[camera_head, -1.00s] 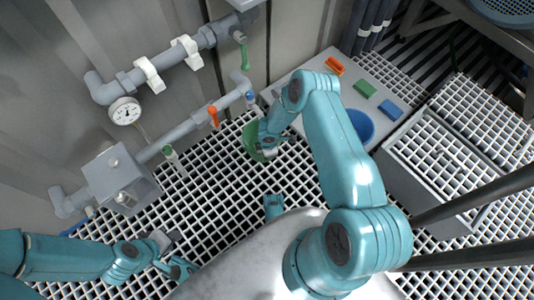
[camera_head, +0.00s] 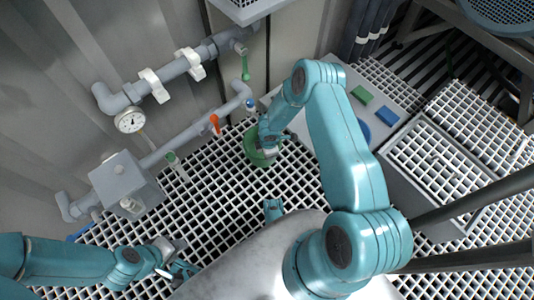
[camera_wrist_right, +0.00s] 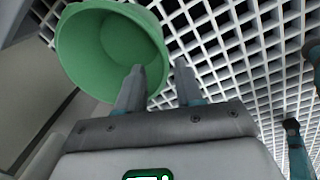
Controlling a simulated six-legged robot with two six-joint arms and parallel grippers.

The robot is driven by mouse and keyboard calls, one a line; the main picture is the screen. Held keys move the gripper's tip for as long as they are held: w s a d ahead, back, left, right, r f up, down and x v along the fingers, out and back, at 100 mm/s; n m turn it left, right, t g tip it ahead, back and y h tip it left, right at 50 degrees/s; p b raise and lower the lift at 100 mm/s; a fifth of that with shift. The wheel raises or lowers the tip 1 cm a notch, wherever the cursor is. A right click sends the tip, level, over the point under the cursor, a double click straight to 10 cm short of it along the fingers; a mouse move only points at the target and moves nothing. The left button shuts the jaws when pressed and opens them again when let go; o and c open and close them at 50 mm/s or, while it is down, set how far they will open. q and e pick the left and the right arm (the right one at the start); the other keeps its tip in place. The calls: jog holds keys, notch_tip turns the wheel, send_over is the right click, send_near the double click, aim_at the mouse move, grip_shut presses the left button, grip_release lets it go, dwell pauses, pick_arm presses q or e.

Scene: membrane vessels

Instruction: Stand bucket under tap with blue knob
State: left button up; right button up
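The green bucket (camera_head: 252,147) is on the white grating, near the wall pipe and just below the tap with the blue knob (camera_head: 250,104) in the picture. My right gripper (camera_head: 268,151) is at the bucket's right side, partly hiding it. In the right wrist view the bucket (camera_wrist_right: 105,50) shows its open mouth. My right fingers (camera_wrist_right: 160,82) are apart, one overlapping the bucket's inside and one beyond its rim; contact is unclear. My left gripper (camera_head: 178,258) is open and empty at the lower left.
The pipe also carries an orange-red knob (camera_head: 215,123) and a green knob (camera_head: 171,157). A larger green-handled valve (camera_head: 245,68) is above. Green (camera_head: 362,94) and blue (camera_head: 387,115) blocks lie right. Grating left of the bucket is clear.

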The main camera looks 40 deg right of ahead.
jog(key=r, duration=0.1)
jog(key=r+p, duration=0.1)
jog(key=r, duration=0.3)
jog(key=shift+s+r, duration=0.15)
jog(key=shift+s, duration=0.1)
jog(key=shift+s+a, duration=0.1)
jog(key=shift+a, duration=0.05)
